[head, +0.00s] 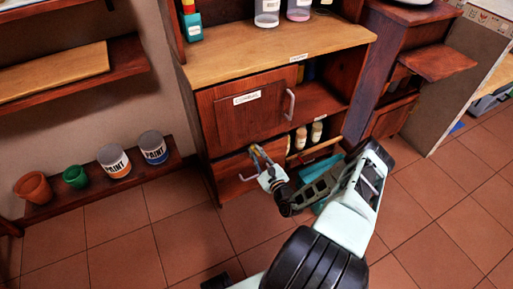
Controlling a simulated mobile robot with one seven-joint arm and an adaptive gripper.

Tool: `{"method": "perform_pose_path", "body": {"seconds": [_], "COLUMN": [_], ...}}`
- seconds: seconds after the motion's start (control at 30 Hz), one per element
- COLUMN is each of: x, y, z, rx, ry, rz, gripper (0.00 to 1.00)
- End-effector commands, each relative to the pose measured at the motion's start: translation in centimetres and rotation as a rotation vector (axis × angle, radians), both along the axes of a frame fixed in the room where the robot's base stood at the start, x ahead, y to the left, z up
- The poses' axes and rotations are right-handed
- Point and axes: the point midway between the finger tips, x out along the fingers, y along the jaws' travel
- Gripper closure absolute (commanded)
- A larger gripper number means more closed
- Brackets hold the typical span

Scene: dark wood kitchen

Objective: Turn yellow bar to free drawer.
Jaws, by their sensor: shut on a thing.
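The lower drawer (228,176) has a dark wood front and is closed, with a pale handle (247,177) on it. A small yellow bar (256,152) shows at the drawer's upper edge, just below the cupboard door (235,117). My gripper (259,157) reaches in from the lower right and is shut on the yellow bar. The fingers cover part of the bar, so its exact tilt is hard to tell. My gripper and arm hide the right part of the drawer front.
The closed cupboard door above has a vertical handle (290,105). Open shelves with bottles (301,138) lie to its right. A low shelf (105,185) with paint cans (153,147) and pots stands at left. The tiled floor (125,245) before the cabinet is clear.

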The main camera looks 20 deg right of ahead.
Motion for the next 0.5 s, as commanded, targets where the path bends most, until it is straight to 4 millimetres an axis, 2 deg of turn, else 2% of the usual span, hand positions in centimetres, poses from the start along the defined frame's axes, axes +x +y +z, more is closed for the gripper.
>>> {"method": "perform_pose_path", "body": {"seconds": [0.5], "x": [0.02], "y": [0.6], "z": [-0.18], "rx": [-0.493], "ry": [-0.018], "rz": [0.002], "gripper": [1.0]}}
